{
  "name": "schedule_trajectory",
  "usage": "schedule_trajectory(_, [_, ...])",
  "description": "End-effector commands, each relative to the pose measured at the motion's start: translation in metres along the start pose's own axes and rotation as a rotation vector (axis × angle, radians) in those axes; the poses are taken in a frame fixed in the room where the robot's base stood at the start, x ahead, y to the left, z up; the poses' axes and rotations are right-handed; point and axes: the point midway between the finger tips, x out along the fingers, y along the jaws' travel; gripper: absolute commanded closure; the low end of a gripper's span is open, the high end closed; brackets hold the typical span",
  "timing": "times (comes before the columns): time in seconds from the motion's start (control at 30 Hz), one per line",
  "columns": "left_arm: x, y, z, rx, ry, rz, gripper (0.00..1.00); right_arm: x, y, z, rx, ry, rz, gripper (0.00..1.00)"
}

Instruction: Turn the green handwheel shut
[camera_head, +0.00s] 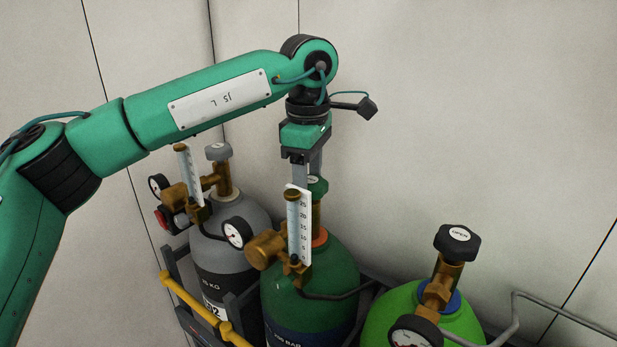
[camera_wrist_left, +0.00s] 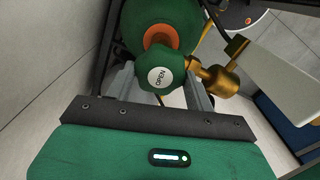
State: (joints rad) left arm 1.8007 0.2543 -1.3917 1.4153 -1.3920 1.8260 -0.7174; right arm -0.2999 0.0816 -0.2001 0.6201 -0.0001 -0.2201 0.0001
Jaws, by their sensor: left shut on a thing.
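The green handwheel (camera_head: 318,187) tops the valve of the dark green cylinder (camera_head: 338,262), partly hidden behind a flow tube in the head view. In the left wrist view the green handwheel (camera_wrist_left: 161,73) shows its white cap marked OPEN. My left gripper (camera_head: 308,172) comes down on it from above. In the left wrist view my left gripper (camera_wrist_left: 160,88) has a finger on either side of the handwheel and is shut on it. My right gripper is not in view.
A grey cylinder (camera_head: 240,225) with a grey handwheel (camera_head: 218,151) stands left. A bright green cylinder (camera_head: 375,322) with a black handwheel (camera_head: 457,243) stands right. A flow tube (camera_head: 299,230) rises close before the gripper. A yellow rail (camera_head: 195,305) runs in front; pale walls stand behind.

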Motion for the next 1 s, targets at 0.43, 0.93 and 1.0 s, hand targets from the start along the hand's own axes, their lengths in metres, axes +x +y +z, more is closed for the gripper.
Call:
schedule_trajectory(0.43, [-0.0014,0.001,-0.0004,0.131,-0.002,0.003,0.69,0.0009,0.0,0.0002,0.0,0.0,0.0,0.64])
schedule_trajectory(0.93, [-0.0016,0.0009,-0.0002,0.137,-0.002,0.003,0.29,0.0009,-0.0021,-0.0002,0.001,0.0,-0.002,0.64])
schedule_trajectory(1.0, [-0.0013,0.0009,-0.0002,0.136,-0.002,0.003,0.24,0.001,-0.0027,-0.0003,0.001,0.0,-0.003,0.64])
